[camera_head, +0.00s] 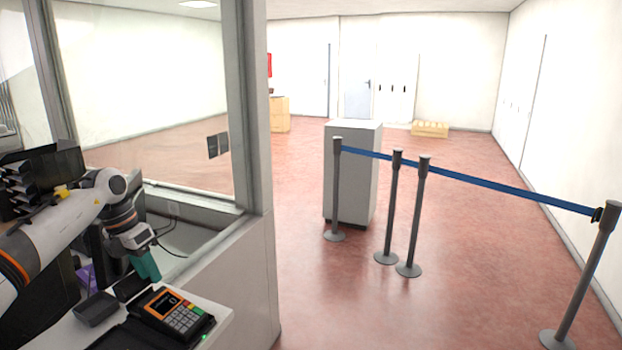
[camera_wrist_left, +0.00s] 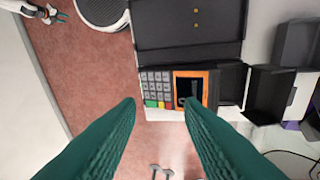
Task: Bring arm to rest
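My left arm comes in from the left in the head view. Its gripper (camera_head: 147,265) with teal fingers hangs pointing down above the counter, behind the card terminal (camera_head: 175,312). In the left wrist view the two teal fingers (camera_wrist_left: 159,103) are spread apart with nothing between them. The terminal (camera_wrist_left: 157,88), with its orange-framed screen and keypad, lies beyond the fingertips. My right gripper (camera_wrist_left: 52,14) seems to show small at the top left of the wrist view; its opening is too small to judge. The right arm is not in the head view.
The white counter (camera_head: 217,312) carries a small dark tray (camera_head: 96,309) left of the terminal. A glass partition with a grey post (camera_head: 254,120) stands close to the right of the arm. Beyond it are a grey pedestal (camera_head: 352,175) and a blue belt barrier (camera_head: 480,182) on open red floor.

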